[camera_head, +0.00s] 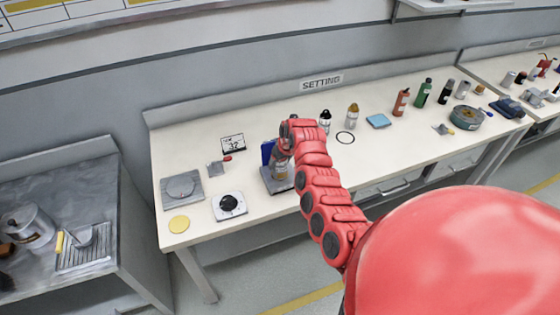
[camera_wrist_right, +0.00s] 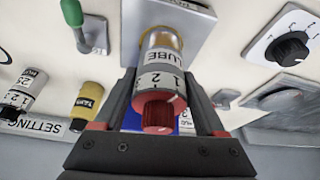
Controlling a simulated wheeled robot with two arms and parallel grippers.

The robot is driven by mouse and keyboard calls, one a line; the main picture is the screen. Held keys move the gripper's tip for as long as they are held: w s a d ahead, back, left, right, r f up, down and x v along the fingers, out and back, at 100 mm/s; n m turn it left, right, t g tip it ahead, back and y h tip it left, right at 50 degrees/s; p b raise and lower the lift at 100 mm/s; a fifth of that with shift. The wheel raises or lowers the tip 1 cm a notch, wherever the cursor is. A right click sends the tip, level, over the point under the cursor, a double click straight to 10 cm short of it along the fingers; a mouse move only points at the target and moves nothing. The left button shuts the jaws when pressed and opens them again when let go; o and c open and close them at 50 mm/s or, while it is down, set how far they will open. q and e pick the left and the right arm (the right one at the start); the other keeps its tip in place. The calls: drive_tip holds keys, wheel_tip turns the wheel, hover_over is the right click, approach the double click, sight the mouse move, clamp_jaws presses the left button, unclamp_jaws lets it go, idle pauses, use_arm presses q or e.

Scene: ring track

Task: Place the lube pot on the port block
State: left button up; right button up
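The lube pot (camera_wrist_right: 160,75) is a small bottle with an amber lower part, a LUBE label, a grey numbered ring and a red cap. My right gripper (camera_wrist_right: 160,80) has its fingers on either side of it and appears shut on it. In the head view the right gripper (camera_head: 284,157) and the pot (camera_head: 281,172) are at the grey port block (camera_head: 283,186), which has a blue panel (camera_head: 267,150) at its back. The pot's base is over the block's top (camera_wrist_right: 195,30); I cannot tell whether it touches. My left gripper is not in view.
A white dial box (camera_head: 229,205), a grey plate with a disc (camera_head: 182,193) and a yellow disc (camera_head: 179,224) lie left of the block. A display card (camera_head: 233,143) stands behind. Bottles (camera_head: 352,116) and a blue pad (camera_head: 378,121) stand to the right.

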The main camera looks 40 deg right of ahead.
drive_tip(key=o, duration=0.3)
drive_tip(key=shift+o, duration=0.2)
drive_tip(key=shift+r, duration=0.1)
